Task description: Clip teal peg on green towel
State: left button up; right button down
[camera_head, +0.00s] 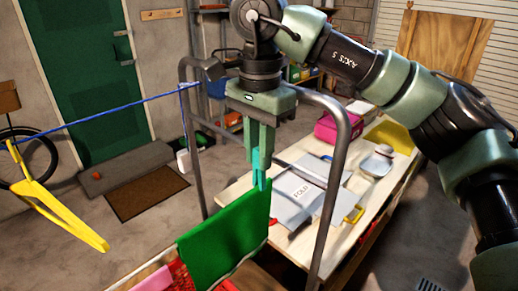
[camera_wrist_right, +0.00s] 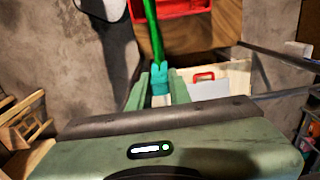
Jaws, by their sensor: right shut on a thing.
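My right gripper (camera_head: 261,150) points down and is shut on a teal peg (camera_head: 261,172). The peg's lower end is at the top right corner of the green towel (camera_head: 226,230), which hangs upright. In the right wrist view, the peg (camera_wrist_right: 159,76) sits between the fingers, and the towel (camera_wrist_right: 153,32) shows edge-on as a narrow strip meeting the peg's tips. The peg tips seem to be around the towel's top edge, but I cannot tell how deep. My left gripper is not in view.
A grey tube frame (camera_head: 333,190) stands around the gripper. A blue line (camera_head: 110,113) runs left to a yellow hanger (camera_head: 58,205). Behind is a wooden table (camera_head: 240,192) with a folding board (camera_head: 303,194) and a pink box (camera_head: 335,129). A red-and-pink cloth (camera_head: 160,278) hangs beside the towel.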

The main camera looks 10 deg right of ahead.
aim_at(259, 188)
jog(key=shift+f+b, duration=1.35)
jog(key=shift+f, duration=0.85)
jog(key=c, duration=1.2)
grip_release()
jog(key=shift+c, duration=0.2)
jog(key=shift+r, duration=0.1)
jog(key=shift+r, duration=0.1)
